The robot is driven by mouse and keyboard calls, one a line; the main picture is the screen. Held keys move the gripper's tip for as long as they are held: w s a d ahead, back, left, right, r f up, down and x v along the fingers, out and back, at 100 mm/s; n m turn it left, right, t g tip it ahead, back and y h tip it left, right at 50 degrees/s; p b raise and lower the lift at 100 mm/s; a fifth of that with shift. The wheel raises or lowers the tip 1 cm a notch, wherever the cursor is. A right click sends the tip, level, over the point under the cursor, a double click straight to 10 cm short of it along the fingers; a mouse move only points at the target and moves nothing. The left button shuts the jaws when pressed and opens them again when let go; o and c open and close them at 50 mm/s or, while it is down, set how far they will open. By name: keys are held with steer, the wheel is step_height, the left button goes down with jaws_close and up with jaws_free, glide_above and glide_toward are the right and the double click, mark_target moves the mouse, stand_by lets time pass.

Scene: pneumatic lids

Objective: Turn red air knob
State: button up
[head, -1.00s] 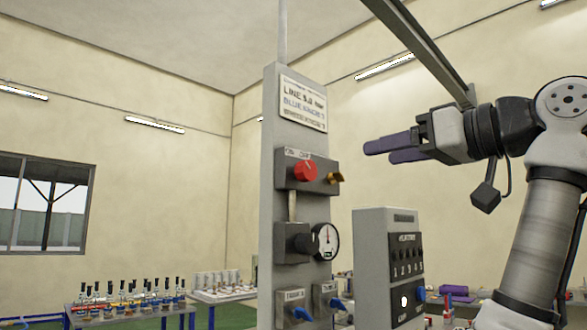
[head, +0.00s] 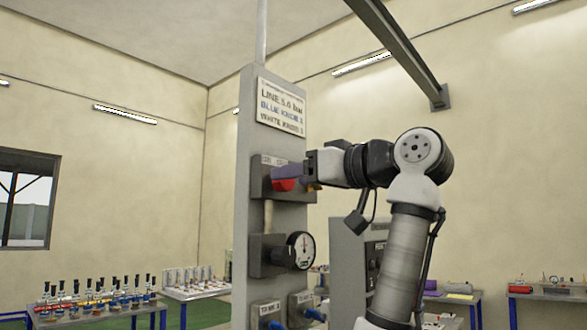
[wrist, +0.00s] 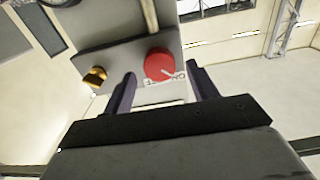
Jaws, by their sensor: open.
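The red air knob (head: 284,184) sits on a dark grey block (head: 263,165) on the grey column. In the head view my gripper (head: 288,172) is in front of it and hides its upper part. In the wrist view the red knob (wrist: 160,65) shows as a round disc with a small white mark, beside an ON label. It lies between and beyond my two open purple fingers (wrist: 162,85). The fingers hold nothing. Whether a finger touches the knob, I cannot tell.
A brass fitting (wrist: 95,78) sticks out beside the knob. Below are a pressure gauge (head: 300,250) and blue-handled valves (head: 314,313). A sign (head: 282,107) is above. A second grey cabinet (head: 347,262) stands behind my arm. Tables with bottles (head: 95,312) are far left.

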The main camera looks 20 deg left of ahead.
steer(key=shift+w+a, duration=0.2)
steer(key=shift+a, duration=0.45)
steer(key=c, duration=1)
